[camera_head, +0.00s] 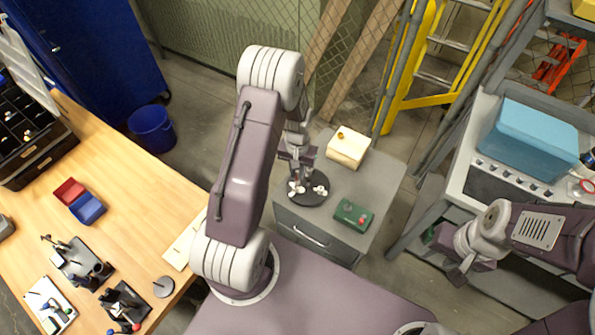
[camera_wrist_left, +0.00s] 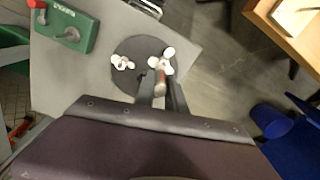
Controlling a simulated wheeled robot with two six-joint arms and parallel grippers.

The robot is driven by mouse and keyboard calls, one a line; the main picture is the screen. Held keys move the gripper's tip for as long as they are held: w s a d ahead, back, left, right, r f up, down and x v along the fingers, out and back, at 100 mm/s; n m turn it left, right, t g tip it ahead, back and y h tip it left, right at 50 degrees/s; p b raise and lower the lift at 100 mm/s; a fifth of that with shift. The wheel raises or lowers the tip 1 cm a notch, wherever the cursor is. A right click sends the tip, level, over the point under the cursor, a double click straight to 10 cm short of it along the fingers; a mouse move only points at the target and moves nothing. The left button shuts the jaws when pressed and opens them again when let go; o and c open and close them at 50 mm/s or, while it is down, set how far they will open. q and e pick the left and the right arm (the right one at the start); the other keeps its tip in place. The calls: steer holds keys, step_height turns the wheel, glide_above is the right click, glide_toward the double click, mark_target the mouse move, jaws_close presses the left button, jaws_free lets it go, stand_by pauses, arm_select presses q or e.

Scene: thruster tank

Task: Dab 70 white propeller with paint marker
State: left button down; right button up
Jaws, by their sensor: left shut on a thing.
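A dark round disc (camera_head: 308,199) lies on the grey cabinet top and carries two white propellers, one at left (camera_head: 294,187) and one at right (camera_head: 320,190). In the left wrist view the disc (camera_wrist_left: 137,46) shows with one propeller (camera_wrist_left: 122,62) away from my gripper and another (camera_wrist_left: 166,62) at the fingertips. My left gripper (camera_head: 296,166) is over the disc. In the wrist view its fingers (camera_wrist_left: 161,88) are shut on a small reddish, pale-ended piece, probably the paint marker (camera_wrist_left: 161,78). Whether it touches the propeller is unclear. My right gripper (camera_head: 462,272) is off to the right, its jaws unclear.
A green box (camera_head: 354,215) with a red knob stands on the cabinet's front edge, and a cream box (camera_head: 347,148) at its back. A wooden table (camera_head: 130,185) with bins and fixtures is at left. A grey bench with a blue bin (camera_head: 528,138) is at right.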

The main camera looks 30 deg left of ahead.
arm_select(q)
steer(key=shift+f, duration=0.3)
stand_by(0.5)
stand_by(1.2)
step_height(320, 180, up, 5)
steer(key=p, duration=0.4)
stand_by(0.5)
